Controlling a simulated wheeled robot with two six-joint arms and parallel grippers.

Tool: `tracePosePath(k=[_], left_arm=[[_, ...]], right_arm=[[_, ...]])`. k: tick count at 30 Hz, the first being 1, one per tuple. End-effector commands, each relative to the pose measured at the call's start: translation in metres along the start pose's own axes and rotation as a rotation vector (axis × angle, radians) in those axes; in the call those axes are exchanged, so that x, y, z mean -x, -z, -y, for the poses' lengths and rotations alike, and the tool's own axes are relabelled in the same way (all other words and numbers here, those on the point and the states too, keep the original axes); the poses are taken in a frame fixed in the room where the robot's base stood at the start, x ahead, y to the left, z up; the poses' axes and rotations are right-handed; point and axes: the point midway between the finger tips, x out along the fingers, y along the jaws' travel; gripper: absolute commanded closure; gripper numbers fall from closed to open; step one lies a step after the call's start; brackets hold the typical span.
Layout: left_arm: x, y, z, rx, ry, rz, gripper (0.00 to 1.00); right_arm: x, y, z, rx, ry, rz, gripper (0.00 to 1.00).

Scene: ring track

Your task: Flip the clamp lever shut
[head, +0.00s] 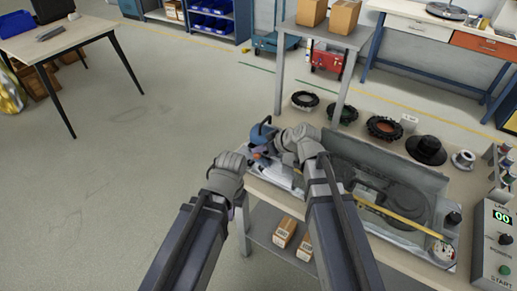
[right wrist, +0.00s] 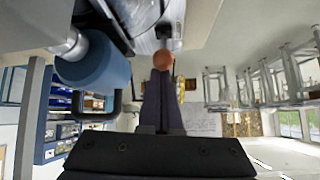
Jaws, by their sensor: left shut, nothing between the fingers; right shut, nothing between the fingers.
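The clamp lever shows as an orange-red ball knob (right wrist: 163,60) in the right wrist view, on a short metal stem. In the head view an orange part (head: 257,155) shows beside a blue body (head: 262,133) at the left end of the ring track fixture. My right gripper (head: 284,143) is shut and empty, just right of these parts. In the right wrist view its closed dark fingers (right wrist: 161,82) end right at the knob; I cannot tell whether they touch it. My left gripper (head: 236,163) is shut and empty, left of and slightly below the orange part.
The grey fixture wall (head: 385,160) stands right of my right gripper on the workbench. Black rings (head: 385,127) lie behind it. A control box (head: 494,240) stands at the right. The floor left of the bench is clear.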

Motion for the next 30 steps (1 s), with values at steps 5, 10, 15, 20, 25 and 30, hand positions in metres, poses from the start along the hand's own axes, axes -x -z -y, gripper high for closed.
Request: tracePosePath(k=[5,10,15,20,25,30], left_arm=[[0.016,-0.001,0.002,0.000,0.000,0.000,1.00],[0.039,-0.002,0.004,0.000,0.000,0.000,1.00],[0.057,-0.003,0.005,0.000,0.000,0.000,1.00],[0.069,-0.004,0.007,0.000,0.000,0.000,1.00],[0.075,-0.004,0.007,0.000,0.000,0.000,1.00],[0.077,-0.004,0.007,0.000,0.000,0.000,1.00]], right_arm=[[0.001,0.020,0.000,0.002,0.000,0.006,1.00],[0.017,0.038,0.002,-0.005,-0.005,0.001,1.00],[0.053,0.029,0.001,-0.006,-0.005,-0.001,1.00],[0.077,0.023,-0.001,-0.004,-0.005,-0.001,1.00],[0.091,0.019,-0.002,-0.004,-0.004,-0.002,1.00],[0.095,0.017,-0.003,-0.003,-0.003,-0.002,1.00]])
